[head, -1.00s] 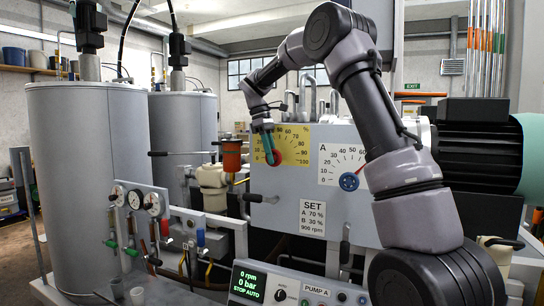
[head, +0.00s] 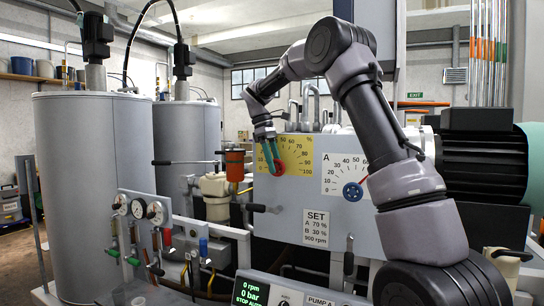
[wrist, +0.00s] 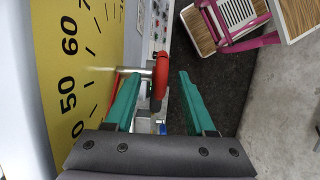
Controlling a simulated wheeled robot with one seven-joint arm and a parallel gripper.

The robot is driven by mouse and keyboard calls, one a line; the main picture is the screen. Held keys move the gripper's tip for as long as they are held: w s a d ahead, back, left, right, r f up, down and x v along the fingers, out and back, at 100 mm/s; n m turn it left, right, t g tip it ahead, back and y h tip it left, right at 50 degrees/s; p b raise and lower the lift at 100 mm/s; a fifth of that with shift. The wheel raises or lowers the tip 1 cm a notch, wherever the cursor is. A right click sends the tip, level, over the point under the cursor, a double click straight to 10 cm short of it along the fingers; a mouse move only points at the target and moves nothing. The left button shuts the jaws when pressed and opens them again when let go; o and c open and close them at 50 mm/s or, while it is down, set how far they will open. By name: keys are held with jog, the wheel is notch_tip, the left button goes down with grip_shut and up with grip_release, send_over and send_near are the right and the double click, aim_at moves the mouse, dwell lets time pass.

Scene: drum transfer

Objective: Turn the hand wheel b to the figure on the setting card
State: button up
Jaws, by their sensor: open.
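Hand wheel b (head: 281,168) is red and sits on the yellow dial plate (head: 300,147) marked in tens up to 100. My gripper (head: 272,166) is at the wheel's left side, partly covering it and the low figures. In the wrist view the teal fingers of my gripper (wrist: 160,85) are spread, with the red rim of the wheel (wrist: 161,72) between them and a gap on the right. A thin red pointer (wrist: 117,80) lies near the plate; its exact reading cannot be told. The setting card (head: 316,228) reads A 70 %, B 30 %, 900 rpm.
A white dial plate A (head: 345,165) with a blue hand wheel (head: 353,190) is to the right. A lever with a black grip (head: 262,208) sticks out below the yellow plate. An orange-topped unit (head: 235,160) stands left of it. Gauges (head: 139,208) stand at lower left.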

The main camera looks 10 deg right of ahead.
jog(key=v, duration=1)
jog(key=shift+r, duration=0.2)
jog(key=s+d+r+m+t+y, duration=0.1)
jog(key=s+d+r+m+t, duration=0.2)
jog(key=s, duration=0.5)
jog(key=s+d+m+t+y, duration=0.1)
jog(key=s+d+m, duration=0.1)
jog(key=s+d, duration=0.5)
jog(key=s+f+m+t+y, duration=0.1)
jog(key=s+f+m, duration=0.3)
jog(key=s, duration=0.4)
jog(key=s+f+m+t+y, duration=0.2)
jog(key=s+f+m+t, duration=0.2)
jog(key=s, duration=0.5)
jog(key=shift+a+f+m, duration=0.35)
jog(key=shift+f+m, duration=0.45)
jog(key=shift+m, duration=0.2)
